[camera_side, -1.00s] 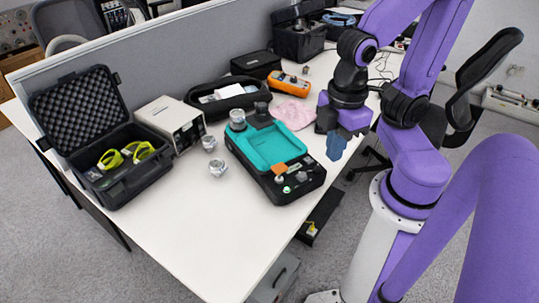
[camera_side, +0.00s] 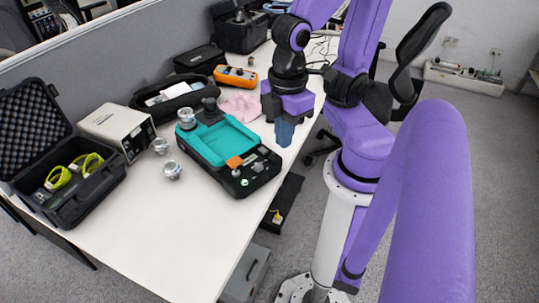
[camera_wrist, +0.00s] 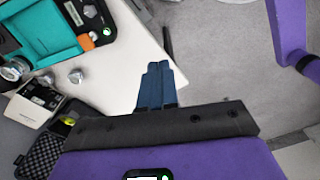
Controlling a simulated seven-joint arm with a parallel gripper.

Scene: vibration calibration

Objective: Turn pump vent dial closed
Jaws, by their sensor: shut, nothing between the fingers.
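The pump unit (camera_side: 214,173) is a black case with a teal top, lying on the white table. Its control end carries an orange piece (camera_side: 234,162), a light knob (camera_side: 258,167), a green button (camera_side: 244,182) and a dark knob (camera_side: 262,151). I cannot tell which knob is the vent dial or how it is turned. My gripper (camera_side: 285,135) has blue fingers, shut and empty, to the right of the pump and apart from it. In the wrist view the fingers (camera_wrist: 157,72) point past the table edge, with the pump (camera_wrist: 52,44) at upper left.
Metal-and-glass pieces (camera_side: 172,170) stand left of the pump. An open black case (camera_side: 92,192) with yellow-green straps and a white instrument box (camera_side: 118,124) are farther left. A black pouch (camera_side: 172,105), an orange meter (camera_side: 236,76) and a pink cloth (camera_side: 240,104) lie behind. The table's front is clear.

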